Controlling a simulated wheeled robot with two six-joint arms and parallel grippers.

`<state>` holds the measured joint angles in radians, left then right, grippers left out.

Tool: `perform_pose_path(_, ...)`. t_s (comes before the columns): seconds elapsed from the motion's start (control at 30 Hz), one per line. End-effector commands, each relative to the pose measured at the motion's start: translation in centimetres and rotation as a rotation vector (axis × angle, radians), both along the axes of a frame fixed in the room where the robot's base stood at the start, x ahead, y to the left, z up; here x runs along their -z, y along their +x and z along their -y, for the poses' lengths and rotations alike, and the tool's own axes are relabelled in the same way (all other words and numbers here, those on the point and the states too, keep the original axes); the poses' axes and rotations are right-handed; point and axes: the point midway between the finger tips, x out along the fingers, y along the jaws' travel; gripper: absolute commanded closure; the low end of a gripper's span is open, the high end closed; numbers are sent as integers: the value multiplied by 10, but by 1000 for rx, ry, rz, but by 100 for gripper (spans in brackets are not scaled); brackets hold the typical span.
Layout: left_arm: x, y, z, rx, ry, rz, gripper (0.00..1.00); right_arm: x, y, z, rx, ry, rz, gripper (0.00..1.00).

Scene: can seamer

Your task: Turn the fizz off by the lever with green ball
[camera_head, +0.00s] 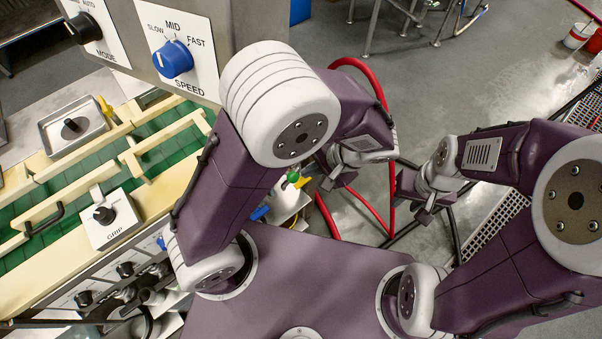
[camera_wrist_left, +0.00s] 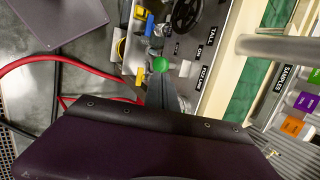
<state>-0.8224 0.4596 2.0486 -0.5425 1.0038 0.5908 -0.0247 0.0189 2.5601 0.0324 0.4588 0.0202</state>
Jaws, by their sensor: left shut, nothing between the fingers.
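The lever's green ball (camera_head: 294,177) shows just left of my left gripper in the head view. The green ball also shows in the left wrist view (camera_wrist_left: 160,64), above the dark gripper body and close to the fingers. The lever's arm is mostly hidden. My left gripper (camera_head: 329,180) is shut and empty beside the ball; I cannot tell whether it touches it. My right gripper (camera_head: 423,208) hangs over the floor, well right of the lever; its fingers are too small to read.
Blue (camera_wrist_left: 149,25) and yellow (camera_wrist_left: 140,76) handles sit close around the ball. A red hose (camera_head: 392,175) loops behind my left gripper. The panel with the blue SPEED knob (camera_head: 173,59) and the green conveyor (camera_head: 70,185) lie left. Grey floor (camera_head: 440,90) is open at the back.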

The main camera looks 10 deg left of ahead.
Motion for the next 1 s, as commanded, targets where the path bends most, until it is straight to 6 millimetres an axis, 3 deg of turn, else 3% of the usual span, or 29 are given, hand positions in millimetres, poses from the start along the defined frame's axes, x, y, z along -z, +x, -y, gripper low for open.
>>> perform_pose_path(0.1,20,3,-12,-2,1,-3,100,2,0,0,0,0,0,68)
perform_pose_path(0.3,40,6,-23,-1,1,-1,100,3,0,0,0,0,0,68)
perform_pose_path(0.77,44,7,-24,0,0,2,100,4,0,0,0,0,0,68)
perform_pose_path(1.0,51,5,-21,1,40,32,100,17,0,0,0,0,0,68)
